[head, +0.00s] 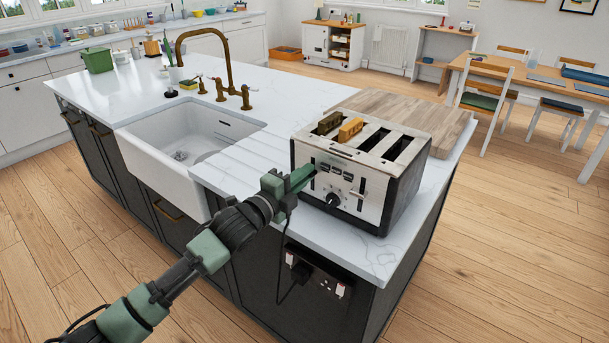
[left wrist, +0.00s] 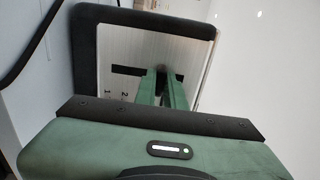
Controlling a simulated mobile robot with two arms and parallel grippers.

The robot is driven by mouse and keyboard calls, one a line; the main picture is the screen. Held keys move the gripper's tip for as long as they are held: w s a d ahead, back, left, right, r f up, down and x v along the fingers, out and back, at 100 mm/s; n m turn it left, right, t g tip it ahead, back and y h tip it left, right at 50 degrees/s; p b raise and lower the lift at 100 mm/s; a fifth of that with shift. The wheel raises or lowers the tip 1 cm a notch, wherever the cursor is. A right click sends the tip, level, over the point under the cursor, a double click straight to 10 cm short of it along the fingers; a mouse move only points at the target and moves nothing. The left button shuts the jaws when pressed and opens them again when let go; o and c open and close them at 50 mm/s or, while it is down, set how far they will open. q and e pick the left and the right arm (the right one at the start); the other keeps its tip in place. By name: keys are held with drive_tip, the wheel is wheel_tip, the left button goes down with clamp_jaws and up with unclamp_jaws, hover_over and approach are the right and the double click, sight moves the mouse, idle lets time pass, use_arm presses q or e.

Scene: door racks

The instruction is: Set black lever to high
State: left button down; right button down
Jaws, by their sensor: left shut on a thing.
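A silver and black toaster (head: 385,205) stands on the front right of the white worktop. Two brown slices (head: 350,129) stick up from its left slots; the other slots look empty. My left gripper (head: 308,174) reaches the left part of the toaster's front panel. It is shut on what seems to be the left black lever, which the fingers mostly hide, so its exact height is unclear. Another black lever (head: 361,190) shows in the right part of the panel. In the left wrist view the green fingers (left wrist: 162,86) lie against the toaster's pale panel (left wrist: 125,55). My right gripper is not in view.
A dark round knob (head: 333,200) and several buttons sit beside the gripper. A wooden board (head: 440,112) lies behind the toaster. A white sink (head: 165,160) with a brass tap (head: 228,65) is to the left. A socket (head: 318,278) with a cable is below.

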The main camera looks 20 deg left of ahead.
sight(313, 158)
use_arm(q)
drive_tip(key=shift+r+p, duration=1.2)
drive_tip(key=shift+r, duration=0.25)
drive_tip(key=c, duration=1.5)
unclamp_jaws()
